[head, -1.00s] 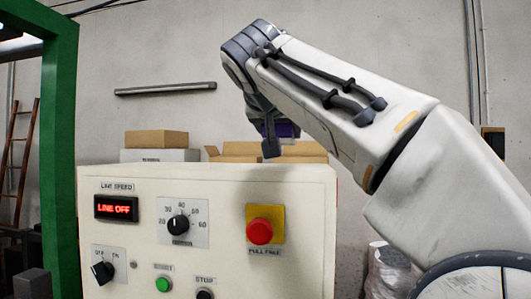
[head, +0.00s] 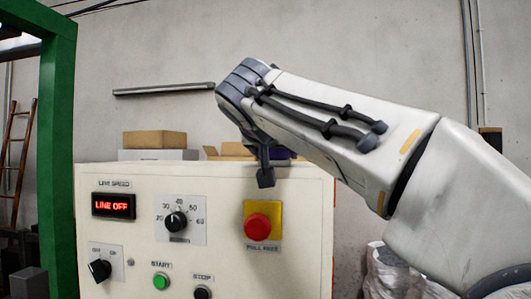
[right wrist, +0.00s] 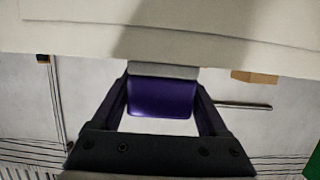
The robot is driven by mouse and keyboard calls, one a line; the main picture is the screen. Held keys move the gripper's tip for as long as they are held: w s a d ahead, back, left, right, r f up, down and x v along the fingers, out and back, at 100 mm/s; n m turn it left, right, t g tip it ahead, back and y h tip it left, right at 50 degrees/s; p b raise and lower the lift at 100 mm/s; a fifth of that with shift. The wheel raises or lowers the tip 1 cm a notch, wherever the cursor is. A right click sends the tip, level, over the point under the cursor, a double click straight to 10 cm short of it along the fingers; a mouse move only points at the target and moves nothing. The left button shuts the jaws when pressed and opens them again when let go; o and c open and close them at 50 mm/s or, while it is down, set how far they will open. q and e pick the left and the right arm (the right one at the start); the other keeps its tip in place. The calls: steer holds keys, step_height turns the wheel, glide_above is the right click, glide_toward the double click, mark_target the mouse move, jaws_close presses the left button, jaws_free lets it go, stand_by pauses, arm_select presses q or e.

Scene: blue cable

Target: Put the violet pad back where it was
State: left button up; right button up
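The violet pad (right wrist: 160,98) sits between the two dark fingers of my right gripper (right wrist: 163,82) in the right wrist view, with a finger against each side. A light grey strip (right wrist: 163,72) shows at the pad's far edge. In the head view my right gripper (head: 266,176) points down at the top edge of the cream control box (head: 130,180). Only a sliver of the violet pad (head: 281,153) shows there, behind a finger. Whether the pad touches the box cannot be told. My left gripper is in neither view.
The box front carries a red button on a yellow plate (head: 257,224), a dial (head: 176,222), a switch (head: 100,269) and a "LINE OFF" display (head: 113,206). Cardboard boxes (head: 155,139) stand behind it. A green post (head: 58,150) rises at the left.

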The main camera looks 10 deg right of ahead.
steer(key=shift+o, duration=0.9)
steer(key=shift+r, duration=0.1)
steer(key=shift+r+p, duration=0.25)
steer(key=shift+p, duration=0.1)
steer(key=b+v, duration=0.2)
steer(key=v, duration=1)
steer(key=shift+f+b, duration=0.15)
steer(key=shift+b, duration=0.15)
steer(key=shift+d, duration=0.1)
